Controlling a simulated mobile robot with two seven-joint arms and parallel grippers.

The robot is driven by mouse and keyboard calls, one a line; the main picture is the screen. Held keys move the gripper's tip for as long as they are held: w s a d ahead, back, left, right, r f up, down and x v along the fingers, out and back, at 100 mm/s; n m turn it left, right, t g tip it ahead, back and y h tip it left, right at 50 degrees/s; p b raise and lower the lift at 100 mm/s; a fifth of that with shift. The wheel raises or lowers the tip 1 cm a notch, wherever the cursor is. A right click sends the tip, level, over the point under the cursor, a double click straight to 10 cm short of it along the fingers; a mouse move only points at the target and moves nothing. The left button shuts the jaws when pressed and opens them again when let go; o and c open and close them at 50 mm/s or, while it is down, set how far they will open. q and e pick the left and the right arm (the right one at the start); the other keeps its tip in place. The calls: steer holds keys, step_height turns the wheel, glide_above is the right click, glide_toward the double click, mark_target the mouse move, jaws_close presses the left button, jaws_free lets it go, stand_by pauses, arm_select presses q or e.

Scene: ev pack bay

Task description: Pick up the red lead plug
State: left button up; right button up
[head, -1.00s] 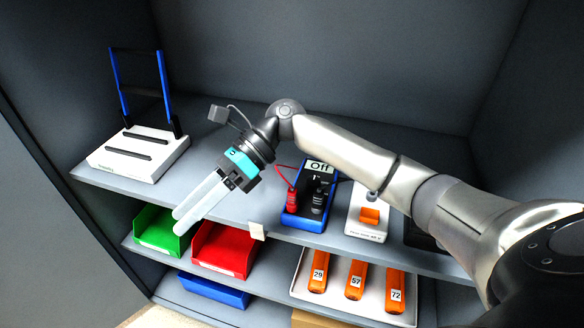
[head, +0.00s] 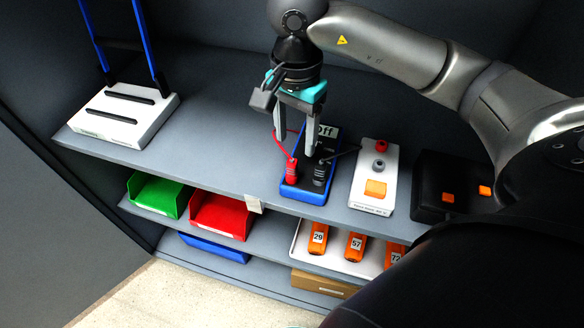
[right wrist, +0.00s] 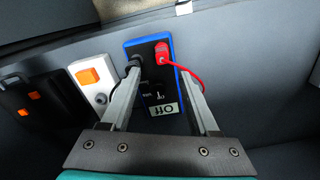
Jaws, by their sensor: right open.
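The red lead plug (head: 291,171) stands upright in the front of the blue and black multimeter (head: 303,194), left of the black plug (head: 320,173). A red lead runs from it. My right gripper (head: 295,147) is open and empty, pointing down just above the multimeter, with its fingers apart. In the right wrist view the red plug (right wrist: 162,52) lies beyond the fingertips, between their lines. There the left finger's tip overlaps the black plug (right wrist: 134,62); I cannot tell whether they touch. My left gripper is not in view.
A white device with an orange button (head: 375,188) and a black case (head: 440,185) stand right of the multimeter. A white stand with blue uprights (head: 122,118) is at the left. Green (head: 157,194) and red bins (head: 222,217) sit below. The shelf between stand and multimeter is clear.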

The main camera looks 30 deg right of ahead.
mark_target(292, 161)
steer(key=f, duration=0.7)
steer(key=shift+a+f+b, duration=0.15)
steer(key=shift+a+b, duration=0.2)
steer(key=shift+c, duration=0.2)
jaws_close()
